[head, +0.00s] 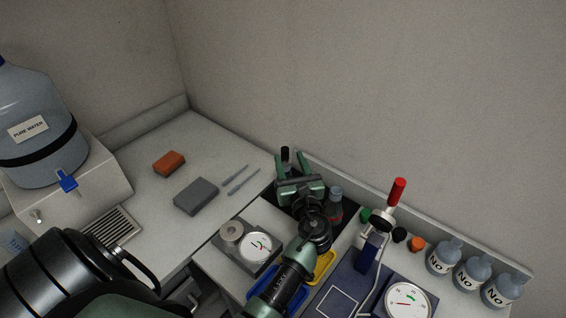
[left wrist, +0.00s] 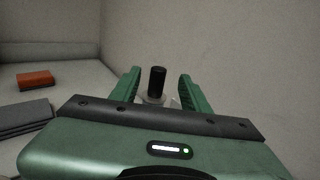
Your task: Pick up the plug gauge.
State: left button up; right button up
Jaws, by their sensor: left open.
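The plug gauge (left wrist: 157,80) shows in the left wrist view as an upright black handle above a pale, shiny lower part. Its black top also shows in the head view (head: 285,152), just beyond my left gripper (head: 295,168). In the left wrist view the green fingers of my left gripper (left wrist: 160,76) are open, one on each side of the handle, with gaps on both sides. The gauge's lower end is partly hidden by the gripper body. I cannot tell its exact depth between the fingers. My right gripper is not in view.
A dark bottle (head: 334,206) stands close right of my left gripper. A dial gauge (head: 256,247) and blue tray (head: 263,303) lie nearer. A red-handled device (head: 397,192) and several bottles (head: 444,257) are right. An orange block (head: 169,163) and grey block (head: 195,196) lie left.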

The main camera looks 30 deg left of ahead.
aim_at(286, 152)
pick_arm(q)
jog(key=p+x, duration=0.1)
jog(key=x, duration=0.2)
jog(key=shift+w+a+f, duration=0.15)
jog(key=shift+w, duration=0.05)
jog(key=shift+w+a, duration=0.2)
jog(key=shift+a, duration=0.1)
jog(key=p+x, duration=0.1)
jog(key=x, duration=0.2)
jog(key=shift+a, duration=0.2)
jog(key=shift+w+a+p, duration=0.3)
jog(key=shift+w, duration=0.05)
jog(key=shift+s+d, duration=0.1)
jog(key=shift+c, duration=0.6)
grip_shut()
